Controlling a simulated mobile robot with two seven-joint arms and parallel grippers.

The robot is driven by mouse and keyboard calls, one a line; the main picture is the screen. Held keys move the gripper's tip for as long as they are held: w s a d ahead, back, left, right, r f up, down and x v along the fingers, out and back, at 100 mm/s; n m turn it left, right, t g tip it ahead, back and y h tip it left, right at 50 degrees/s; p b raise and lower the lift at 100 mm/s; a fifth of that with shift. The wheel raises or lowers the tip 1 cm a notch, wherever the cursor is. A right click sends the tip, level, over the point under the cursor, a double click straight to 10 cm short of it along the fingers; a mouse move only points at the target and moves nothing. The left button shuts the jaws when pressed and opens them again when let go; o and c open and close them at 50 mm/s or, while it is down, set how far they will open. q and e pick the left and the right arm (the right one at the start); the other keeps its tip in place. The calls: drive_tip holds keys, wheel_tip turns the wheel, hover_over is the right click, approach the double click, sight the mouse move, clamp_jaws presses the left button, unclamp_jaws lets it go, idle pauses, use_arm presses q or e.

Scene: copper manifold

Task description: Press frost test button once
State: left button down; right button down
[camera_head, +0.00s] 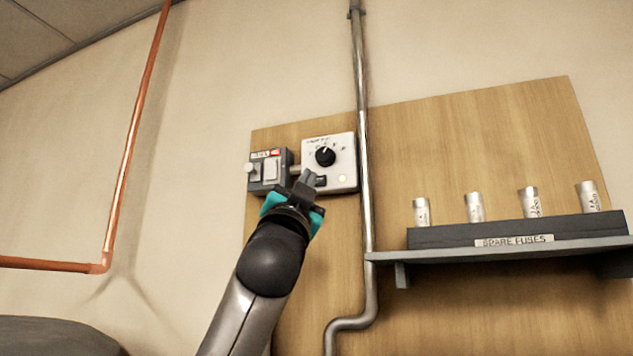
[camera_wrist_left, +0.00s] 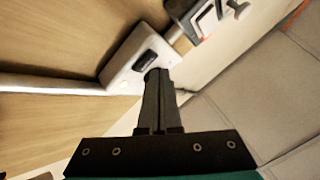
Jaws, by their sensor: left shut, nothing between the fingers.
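A white control box (camera_head: 343,151) with a black dial (camera_head: 325,156) is mounted on the wooden board. A small black button (camera_head: 320,181) sits low on its face beside a pale round light (camera_head: 342,178); which label it bears is too small to read. In the left wrist view the button (camera_wrist_left: 146,59) shows just beyond my fingertips. My left gripper (camera_head: 306,178) is shut and empty, its tips at the button's left edge in the head view. I cannot tell whether they touch it. My right gripper is not in view.
A grey switch box (camera_head: 269,171) adjoins the white box on the left. A vertical metal pipe (camera_head: 364,120) runs close on its right. A shelf (camera_head: 480,252) with spare fuses is further right. A copper pipe (camera_head: 125,170) stands at the left wall.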

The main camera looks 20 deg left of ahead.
use_arm(q)
drive_tip(key=s+b, duration=0.1)
drive_tip(key=s, duration=0.4)
drive_tip(key=shift+d+b, duration=0.1)
drive_tip(key=shift+b, duration=0.3)
idle(0.7)
